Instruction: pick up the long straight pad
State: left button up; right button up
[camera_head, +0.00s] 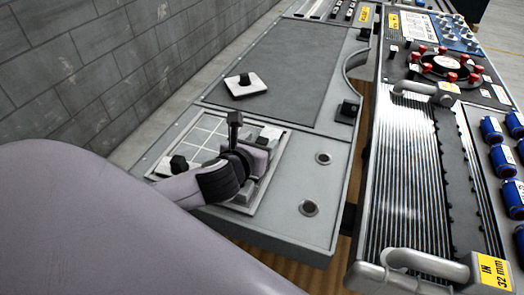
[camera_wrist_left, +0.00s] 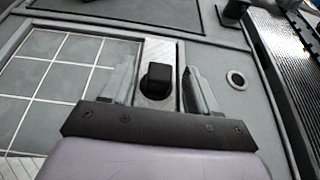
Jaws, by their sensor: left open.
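The long straight pad (camera_wrist_left: 159,52) is a narrow pale strip with a black knob, lying along the right side of the gridded tray in the left wrist view. In the head view only its far end (camera_head: 272,132) shows past my gripper. My left gripper (camera_wrist_left: 159,88) is open, with one finger on each side of the pad's knob. In the head view the left gripper (camera_head: 257,158) is low over the tray's right side and hides much of the pad. Whether the fingers touch the knob cannot be told. My right gripper is not in view.
The gridded tray (camera_head: 207,133) holds another knobbed pad (camera_head: 178,166) at its left corner. A white square pad (camera_head: 243,86) lies on the dark mat (camera_head: 300,75) beyond. A ribbed metal unit (camera_head: 405,170) with handles stands to the right. A brick wall (camera_head: 90,70) rises at left.

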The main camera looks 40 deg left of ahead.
pick_arm(q)
jog(key=shift+w, duration=0.15)
grip_shut()
